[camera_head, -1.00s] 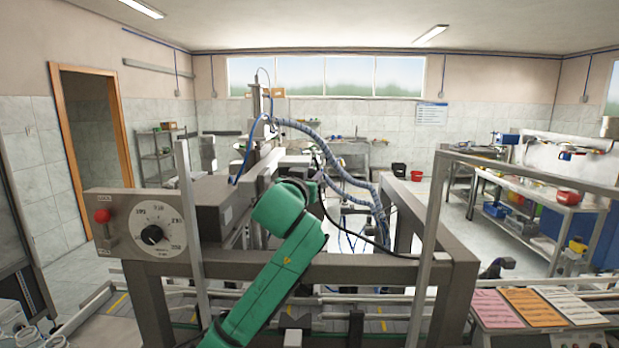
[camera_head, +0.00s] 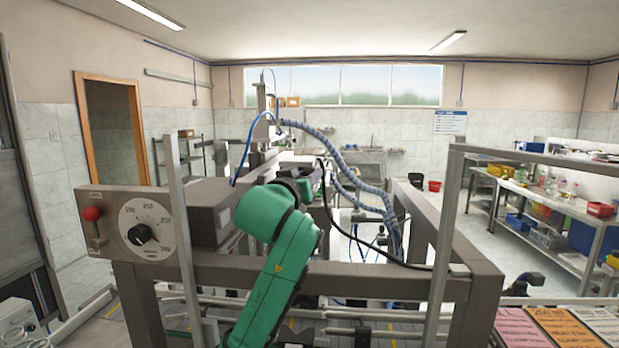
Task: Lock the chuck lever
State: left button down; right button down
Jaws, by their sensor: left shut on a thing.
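My left gripper (camera_head: 316,172) is small and mostly hidden at the far end of my green left arm, among the parts of the cap feeder (camera_head: 380,273). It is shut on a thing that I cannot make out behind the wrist. I cannot pick out the chuck lever for certain. A lever with a red knob (camera_head: 92,213) stands upright on the grey panel at the left, beside a white dial (camera_head: 145,228) with a black knob; my gripper is well away from it. My right gripper is not in view.
A grey post (camera_head: 182,230) stands left of my arm and a frame post (camera_head: 445,240) stands to the right. Ribbed hoses (camera_head: 345,175) and a black cable arch beside my wrist. Coloured sheets (camera_head: 523,328) lie at lower right. A bench (camera_head: 555,210) stands at far right.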

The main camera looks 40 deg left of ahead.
pick_arm(q)
jog(key=shift+f, duration=0.15)
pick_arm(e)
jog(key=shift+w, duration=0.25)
pick_arm(q)
jog(key=c, duration=0.6)
grip_release()
jog(key=shift+o, duration=0.4)
jog(key=shift+s+a, duration=0.25)
jog(key=shift+s, duration=0.1)
jog(key=r+b+v, duration=0.1)
jog(key=b+v, duration=0.6)
jog(key=v, duration=0.7)
jog(key=shift+s+d+f, duration=0.15)
jog(key=shift+d+f, duration=0.1)
jog(key=shift+f, duration=0.1)
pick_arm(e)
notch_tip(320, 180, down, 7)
